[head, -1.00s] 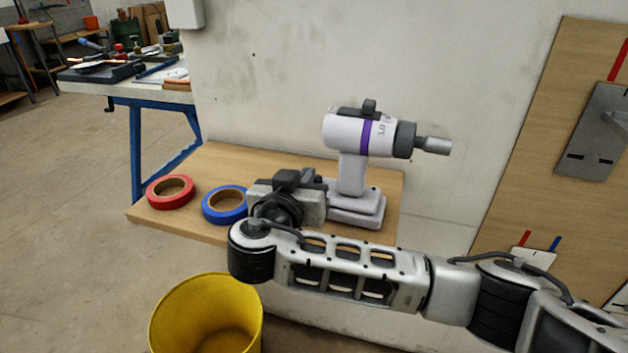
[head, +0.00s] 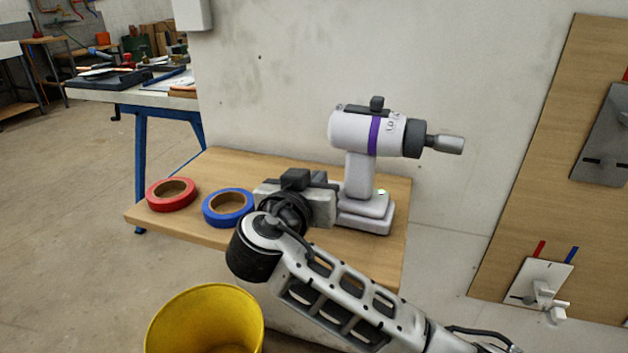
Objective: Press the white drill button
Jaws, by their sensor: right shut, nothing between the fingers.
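The drill (head: 362,165) stands upright on the wooden shelf, white with a purple band, its dark chuck pointing right. A small bright white-green spot (head: 381,191) shows on top of the drill's base, right of the handle. I cannot tell for sure if this is the button. My right gripper (head: 335,187) is shut and empty, its tip end close to the left side of the drill's handle and base. I cannot tell whether it touches the drill. My left gripper is not in view.
A red tape roll (head: 171,194) and a blue tape roll (head: 228,207) lie on the wooden shelf (head: 228,167) left of my gripper. A yellow bucket (head: 205,320) stands below. A wooden panel (head: 510,220) with brackets is at right, a plain wall behind.

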